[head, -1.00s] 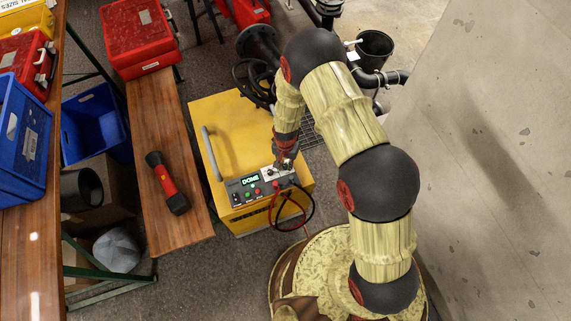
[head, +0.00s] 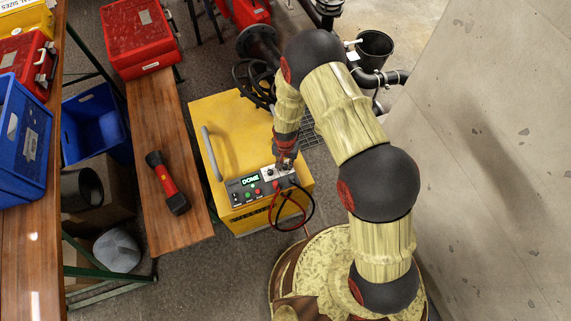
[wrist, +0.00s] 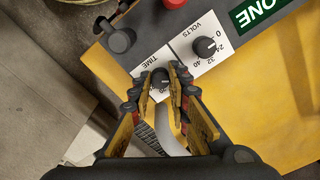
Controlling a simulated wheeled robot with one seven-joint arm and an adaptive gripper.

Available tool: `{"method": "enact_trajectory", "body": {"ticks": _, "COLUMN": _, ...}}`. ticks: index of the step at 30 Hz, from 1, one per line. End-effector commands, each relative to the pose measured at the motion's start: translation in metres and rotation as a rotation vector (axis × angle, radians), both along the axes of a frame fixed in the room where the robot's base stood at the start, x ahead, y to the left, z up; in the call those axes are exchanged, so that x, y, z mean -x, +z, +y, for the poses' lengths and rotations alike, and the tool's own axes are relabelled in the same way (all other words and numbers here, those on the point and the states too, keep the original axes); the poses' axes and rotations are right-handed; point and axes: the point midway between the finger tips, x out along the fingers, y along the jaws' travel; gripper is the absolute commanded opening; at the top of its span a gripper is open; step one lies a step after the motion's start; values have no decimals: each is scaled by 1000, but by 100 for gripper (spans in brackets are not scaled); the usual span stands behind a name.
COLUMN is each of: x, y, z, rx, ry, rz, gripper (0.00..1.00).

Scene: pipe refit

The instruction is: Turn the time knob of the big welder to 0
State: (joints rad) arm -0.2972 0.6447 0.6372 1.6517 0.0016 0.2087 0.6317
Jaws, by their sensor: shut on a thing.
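The big welder (head: 228,130) is a yellow box with a dark control panel on its near edge. My gripper (head: 284,165) is at the right part of that panel, pointing down. In the wrist view my gripper (wrist: 161,75) is shut on the time knob (wrist: 161,83), with one finger on each side. The word TIME shows beside it on a white plate (wrist: 146,65); its scale and the knob's pointer are hidden by the fingers. The black volts knob (wrist: 205,47), with its printed numbers, stands apart beside it.
The green display (head: 254,180) reads DONE. Red and black cables (head: 290,212) loop from the panel's front. A wooden bench (head: 150,110) with a red-black flashlight (head: 167,184) stands to the left. A black bucket (head: 374,50) and pipes are behind.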

Motion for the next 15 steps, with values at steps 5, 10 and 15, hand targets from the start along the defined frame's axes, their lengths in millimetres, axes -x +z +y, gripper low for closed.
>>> {"method": "enact_trajectory", "body": {"ticks": 5, "x": -2, "y": 1, "z": 1, "rx": -1, "ry": 111, "rz": -4, "gripper": 0}}
{"method": "enact_trajectory", "body": {"ticks": 10, "x": -2, "y": 2, "z": 1, "rx": -1, "ry": 251, "rz": -5, "gripper": 0}}
{"method": "enact_trajectory", "body": {"ticks": 15, "x": -2, "y": 1, "z": 1, "rx": -1, "ry": 384, "rz": -5, "gripper": 0}}
